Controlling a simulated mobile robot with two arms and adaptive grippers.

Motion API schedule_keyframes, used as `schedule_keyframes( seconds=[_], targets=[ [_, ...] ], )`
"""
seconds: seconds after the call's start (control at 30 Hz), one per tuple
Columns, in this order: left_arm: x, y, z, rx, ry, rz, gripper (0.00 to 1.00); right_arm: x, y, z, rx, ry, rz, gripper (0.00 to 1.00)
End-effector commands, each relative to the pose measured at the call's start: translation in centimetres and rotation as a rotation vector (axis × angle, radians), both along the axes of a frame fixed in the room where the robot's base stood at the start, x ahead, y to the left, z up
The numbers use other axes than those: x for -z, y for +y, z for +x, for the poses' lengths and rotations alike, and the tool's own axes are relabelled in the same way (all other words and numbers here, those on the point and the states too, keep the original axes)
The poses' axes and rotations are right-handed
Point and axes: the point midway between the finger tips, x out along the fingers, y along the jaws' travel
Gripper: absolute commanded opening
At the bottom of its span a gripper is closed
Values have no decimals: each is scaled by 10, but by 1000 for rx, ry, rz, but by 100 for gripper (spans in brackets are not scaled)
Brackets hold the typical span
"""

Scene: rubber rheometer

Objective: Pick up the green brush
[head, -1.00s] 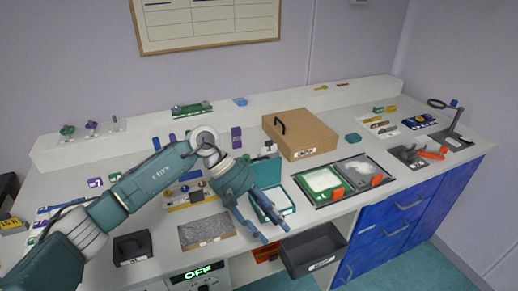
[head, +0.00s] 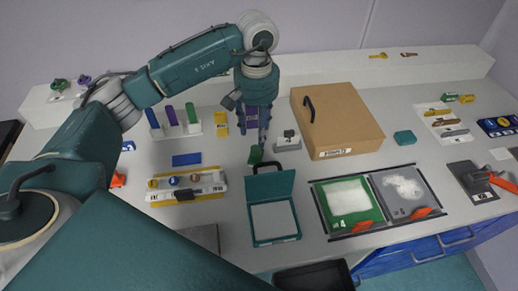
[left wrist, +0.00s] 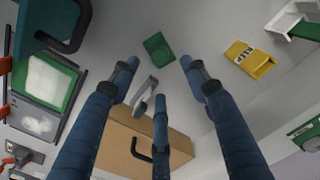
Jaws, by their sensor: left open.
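A small dark green block-like thing (head: 255,155), the likeliest green brush in view, lies on the white worktop behind the teal case. Its bristles cannot be made out. It also shows in the left wrist view (left wrist: 158,48), beyond the fingertips. My left gripper (head: 263,132) points down just above and behind it. In the left wrist view its blue fingers (left wrist: 158,80) are spread with nothing between them, and the green thing is apart from them. My right gripper is not in view.
A small grey device (head: 288,142) stands close to the right of the fingers, with a cardboard box (head: 340,120) beyond. An open teal case (head: 275,222) is in front. A rack with upright coloured pieces (head: 175,131) and a yellow block (head: 221,122) stand left.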

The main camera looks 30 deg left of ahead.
Motion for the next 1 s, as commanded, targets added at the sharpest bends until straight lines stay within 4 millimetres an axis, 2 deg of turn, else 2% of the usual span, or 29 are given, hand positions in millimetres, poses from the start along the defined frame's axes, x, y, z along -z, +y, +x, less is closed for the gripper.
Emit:
schedule_keyframes(
  seconds=[0.1, 0.23, 0.37, 0.47, 0.6, 0.9, 1.0],
  targets=[
    [16, 0, 0, 0, 2, -1, 46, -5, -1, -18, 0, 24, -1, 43],
    [25, 0, 0, 0, 1, -1, 46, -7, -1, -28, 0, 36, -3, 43],
    [37, 1, -5, -1, 5, -1, 46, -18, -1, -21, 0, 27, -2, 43],
    [52, 2, -8, -1, 5, -1, 46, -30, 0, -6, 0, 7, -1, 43],
    [71, 1, -6, -1, 1, -2, 46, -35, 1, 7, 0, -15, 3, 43],
    [77, 1, -6, 0, -1, -2, 46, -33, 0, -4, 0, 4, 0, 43],
    [77, 1, -6, 0, -1, -2, 26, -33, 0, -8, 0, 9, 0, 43]
  ],
)
